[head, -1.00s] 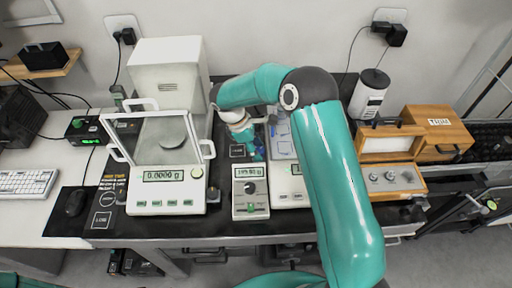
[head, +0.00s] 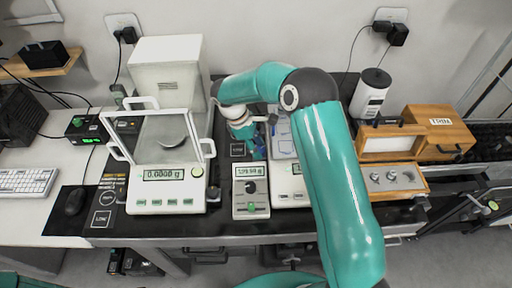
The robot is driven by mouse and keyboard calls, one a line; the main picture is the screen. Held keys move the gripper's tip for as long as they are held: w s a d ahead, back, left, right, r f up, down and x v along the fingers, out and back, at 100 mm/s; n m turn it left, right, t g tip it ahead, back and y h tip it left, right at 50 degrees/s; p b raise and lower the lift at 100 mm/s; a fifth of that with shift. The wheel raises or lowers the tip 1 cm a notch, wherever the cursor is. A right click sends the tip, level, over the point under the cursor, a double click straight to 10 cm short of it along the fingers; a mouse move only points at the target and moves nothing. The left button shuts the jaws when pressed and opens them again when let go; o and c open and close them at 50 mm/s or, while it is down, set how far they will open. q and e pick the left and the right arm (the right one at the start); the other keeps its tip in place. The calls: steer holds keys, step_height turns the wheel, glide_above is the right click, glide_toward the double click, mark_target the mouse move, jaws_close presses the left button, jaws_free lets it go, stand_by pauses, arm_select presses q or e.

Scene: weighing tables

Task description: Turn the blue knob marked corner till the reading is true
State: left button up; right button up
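My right arm reaches in over the bench from the lower right, and its gripper (head: 257,151) points down behind the small grey weighing unit. Its fingers are small and partly hidden by my wrist, so I cannot tell whether they are open or shut. The blue knob cannot be made out; the area at the fingertips is covered. The small grey unit (head: 250,212) has a lit display (head: 249,171) with digits too blurred to read surely, a dark dial and a green button. My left gripper is not in view.
A glass-fronted balance (head: 165,207) reading about 0.0000 g stands left of the gripper. Another balance (head: 290,199) is partly behind my arm. An open wooden weight box (head: 392,186), a closed wooden box (head: 437,121) and a white canister (head: 371,90) stand to the right.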

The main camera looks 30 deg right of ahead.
steer(key=shift+r, duration=0.1)
steer(key=v, duration=1.1)
steer(key=shift+w+a+r, duration=0.15)
steer(key=shift+w+r, duration=0.1)
steer(key=shift+r, duration=0.05)
steer(key=n+t+y+b, duration=0.1)
steer(key=n+t+y, duration=0.2)
steer(key=n, duration=0.2)
glide_toward(260, 149)
step_height(260, 149, down, 9)
steer(key=shift+f+p, duration=0.25)
steer(key=shift+p, duration=0.5)
